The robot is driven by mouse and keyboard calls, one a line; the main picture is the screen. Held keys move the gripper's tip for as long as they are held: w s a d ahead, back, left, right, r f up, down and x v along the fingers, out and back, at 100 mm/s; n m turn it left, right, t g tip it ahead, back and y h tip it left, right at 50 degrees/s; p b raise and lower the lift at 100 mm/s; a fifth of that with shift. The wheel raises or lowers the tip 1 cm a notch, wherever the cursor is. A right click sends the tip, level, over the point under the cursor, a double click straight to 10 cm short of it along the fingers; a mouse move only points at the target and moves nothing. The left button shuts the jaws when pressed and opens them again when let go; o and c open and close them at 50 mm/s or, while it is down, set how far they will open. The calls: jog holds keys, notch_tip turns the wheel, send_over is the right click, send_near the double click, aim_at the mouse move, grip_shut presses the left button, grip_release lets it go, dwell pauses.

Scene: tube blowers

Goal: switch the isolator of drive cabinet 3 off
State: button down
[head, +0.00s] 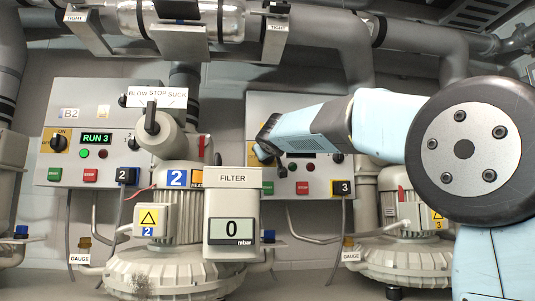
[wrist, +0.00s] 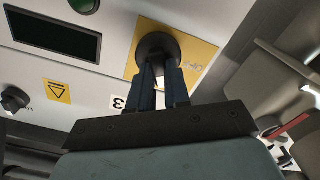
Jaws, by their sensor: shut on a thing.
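In the head view my blue arm covers the isolator. The cabinet's display (wrist: 53,34) is dark.
Drive cabinet 2 (head: 105,97) at left reads RUN 3, with its own isolator (head: 59,141). A valve handle (head: 151,118), a FILTER gauge box (head: 231,192) showing 0 and blower 2 (head: 180,225) stand left of my arm. Pipes run overhead; blower 3 (head: 420,257) stands below my arm.

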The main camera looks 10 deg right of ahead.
jog(key=n, duration=0.4)
jog(key=f+n, duration=0.1)
jog(key=n, duration=0.6)
jog(key=shift+a+f+n, duration=0.2)
jog(key=shift+a+n, duration=0.2)
jog(key=shift+w+f, duration=0.1)
jog(key=c, duration=1.1)
grip_release()
jog(key=shift+r, duration=0.2)
jog(key=s, duration=1.4)
